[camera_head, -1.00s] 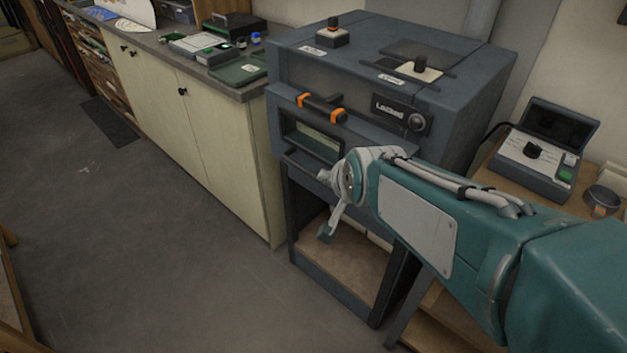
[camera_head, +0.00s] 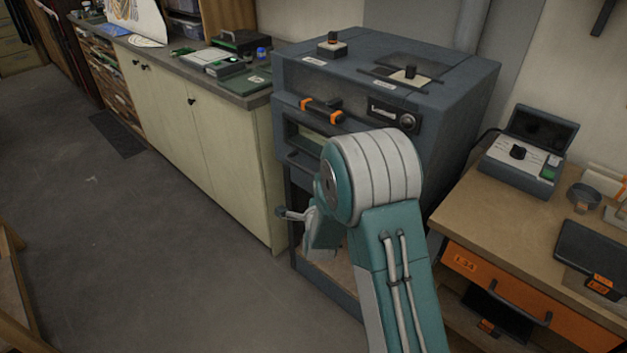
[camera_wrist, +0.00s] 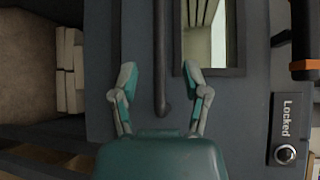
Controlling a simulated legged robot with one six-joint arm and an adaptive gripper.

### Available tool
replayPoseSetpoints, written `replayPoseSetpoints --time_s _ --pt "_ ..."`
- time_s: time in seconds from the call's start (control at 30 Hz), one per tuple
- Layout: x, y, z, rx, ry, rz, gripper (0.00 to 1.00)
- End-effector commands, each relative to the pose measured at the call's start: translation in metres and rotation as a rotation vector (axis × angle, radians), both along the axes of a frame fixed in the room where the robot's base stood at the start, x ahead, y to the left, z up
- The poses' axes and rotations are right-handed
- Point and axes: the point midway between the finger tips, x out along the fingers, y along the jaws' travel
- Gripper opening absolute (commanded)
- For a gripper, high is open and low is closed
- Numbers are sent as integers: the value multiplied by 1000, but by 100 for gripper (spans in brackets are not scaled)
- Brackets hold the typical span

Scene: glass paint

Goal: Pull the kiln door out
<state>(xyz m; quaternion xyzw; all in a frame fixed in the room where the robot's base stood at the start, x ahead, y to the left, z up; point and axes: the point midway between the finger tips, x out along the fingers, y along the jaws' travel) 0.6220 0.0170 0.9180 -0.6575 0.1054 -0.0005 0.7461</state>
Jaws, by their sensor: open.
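The dark grey kiln (camera_head: 455,95) stands at the centre of the head view, its door front (camera_head: 290,112) closed. A black handle with orange ends (camera_head: 322,109) is on its upper front; it shows at the right edge of the wrist view (camera_wrist: 304,66). A long dark bar (camera_wrist: 162,50) runs beside the door window (camera_wrist: 207,35). A panel reading "Locked" (camera_wrist: 287,128) has a round knob. My gripper (camera_wrist: 158,73) is open, with the bar between its fingers in the picture; contact cannot be told. In the head view my arm hides part of the front.
A cream cabinet with a counter (camera_head: 240,98) stands left of the kiln. A wooden bench (camera_head: 465,195) with a control box (camera_head: 522,165) and an orange drawer (camera_head: 500,285) stands at the right. Open grey floor (camera_head: 140,240) lies in front on the left.

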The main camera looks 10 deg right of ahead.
Motion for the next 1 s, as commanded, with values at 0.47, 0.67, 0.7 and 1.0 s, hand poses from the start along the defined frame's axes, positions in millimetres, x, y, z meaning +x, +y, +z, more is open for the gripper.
replayPoseSetpoints --time_s 0.47,0.67,0.7,1.0 --pt "53 -8 -12 22 -24 -10 60" --pt "85 -13 -17 20 -22 -10 60" --pt "90 -14 -18 20 -22 -10 60" --pt "107 -16 -20 20 -20 -10 60"
